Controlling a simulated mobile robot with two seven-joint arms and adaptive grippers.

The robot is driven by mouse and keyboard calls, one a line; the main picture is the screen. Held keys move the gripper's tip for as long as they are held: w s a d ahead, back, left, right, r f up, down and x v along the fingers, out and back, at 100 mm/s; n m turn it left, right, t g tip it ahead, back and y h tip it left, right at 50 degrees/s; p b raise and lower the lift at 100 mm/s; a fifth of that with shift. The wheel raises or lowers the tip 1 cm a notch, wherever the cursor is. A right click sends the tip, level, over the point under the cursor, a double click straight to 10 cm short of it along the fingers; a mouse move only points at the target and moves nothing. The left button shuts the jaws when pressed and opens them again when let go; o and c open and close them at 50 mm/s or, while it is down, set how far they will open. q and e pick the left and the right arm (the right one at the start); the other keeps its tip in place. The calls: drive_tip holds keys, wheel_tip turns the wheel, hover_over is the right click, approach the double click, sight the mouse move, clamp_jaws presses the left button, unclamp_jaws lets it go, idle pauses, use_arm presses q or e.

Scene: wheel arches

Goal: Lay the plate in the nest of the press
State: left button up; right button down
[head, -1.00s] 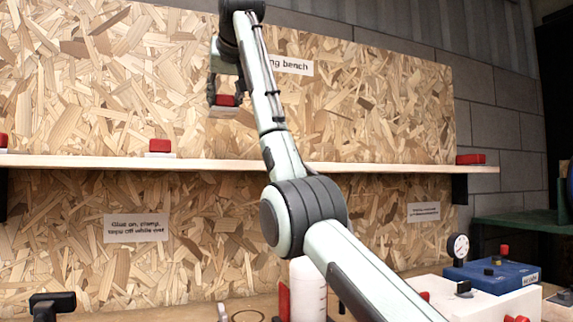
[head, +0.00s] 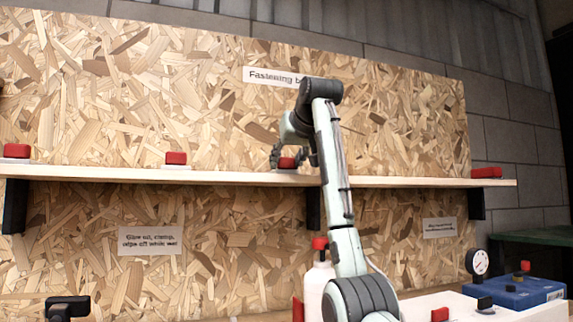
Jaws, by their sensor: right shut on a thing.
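My right gripper (head: 281,157) is at the far shelf's height, left of my own forearm. It is shut on a small red block (head: 288,163) with a pale flat piece under it, which looks like the plate and its handle. The gripper and arm partly hide it. I cannot tell whether it touches the shelf or hangs in front of it. The press is not clear to me; a blue box (head: 520,292) with a round dial gauge (head: 477,262) stands at the lower right. No nest can be made out.
A long wooden shelf (head: 110,172) crosses the chipboard wall. It bears similar red-topped pieces (head: 176,159) and a red block (head: 486,172). Below are a white bottle with a red cap (head: 319,246), a white block (head: 455,303) and a black fixture (head: 67,307).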

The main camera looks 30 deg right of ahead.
drive_tip(key=shift+s, duration=0.1)
drive_tip(key=shift+f, duration=0.1)
drive_tip(key=c, duration=1)
unclamp_jaws()
